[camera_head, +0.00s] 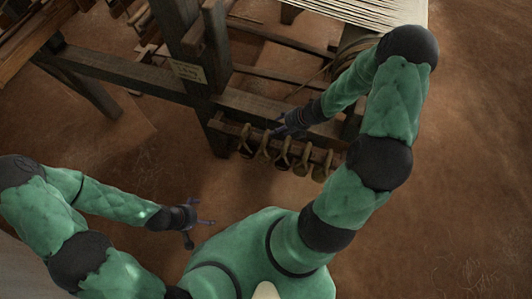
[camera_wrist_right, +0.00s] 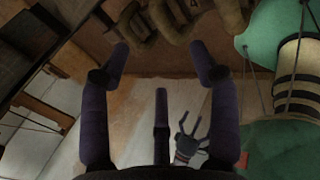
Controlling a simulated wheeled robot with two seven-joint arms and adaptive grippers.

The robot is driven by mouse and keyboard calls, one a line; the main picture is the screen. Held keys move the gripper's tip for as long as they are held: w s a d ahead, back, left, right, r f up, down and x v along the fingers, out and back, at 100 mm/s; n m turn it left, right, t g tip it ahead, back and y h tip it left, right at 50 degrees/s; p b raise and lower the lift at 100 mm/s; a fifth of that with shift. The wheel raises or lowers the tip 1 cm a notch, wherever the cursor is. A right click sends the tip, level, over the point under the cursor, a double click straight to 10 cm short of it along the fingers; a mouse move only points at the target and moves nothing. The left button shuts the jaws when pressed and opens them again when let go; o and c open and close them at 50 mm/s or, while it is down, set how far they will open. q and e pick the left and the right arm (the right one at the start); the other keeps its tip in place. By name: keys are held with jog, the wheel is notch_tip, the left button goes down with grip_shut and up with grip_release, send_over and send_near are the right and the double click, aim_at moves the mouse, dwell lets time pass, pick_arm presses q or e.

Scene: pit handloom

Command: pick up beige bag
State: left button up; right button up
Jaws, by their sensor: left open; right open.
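Several beige bags (camera_head: 283,156) hang in a row from a wooden rail on the loom's near side. My right gripper (camera_head: 286,127) is close to this rail, beside the row; the head view shows it small and dark against the wood. In the right wrist view its fingers (camera_wrist_right: 160,62) are spread with nothing between them, and bags (camera_wrist_right: 172,20) show just beyond the fingertips at the top. I cannot tell if any finger touches a bag. My left gripper (camera_head: 192,222) is open and empty, low over the floor at left, and also shows in the right wrist view (camera_wrist_right: 189,140).
The dark wooden loom frame (camera_head: 205,60) has posts and beams around my right forearm. White warp threads (camera_head: 375,8) stretch at the top. The brown earth floor (camera_head: 460,190) is clear at right.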

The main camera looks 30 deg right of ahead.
aim_at(266, 134)
jog(key=b+x, duration=0.3)
jog(key=x, duration=0.2)
jog(key=shift+w+f, duration=0.15)
jog(key=shift+f, duration=0.15)
jog(key=b+x, duration=0.3)
jog(key=x, duration=0.1)
jog(key=shift+f, duration=0.2)
jog(key=shift+w+a+f, duration=0.2)
jog(key=shift+c, duration=0.2)
jog(key=shift+r, duration=0.1)
grip_shut()
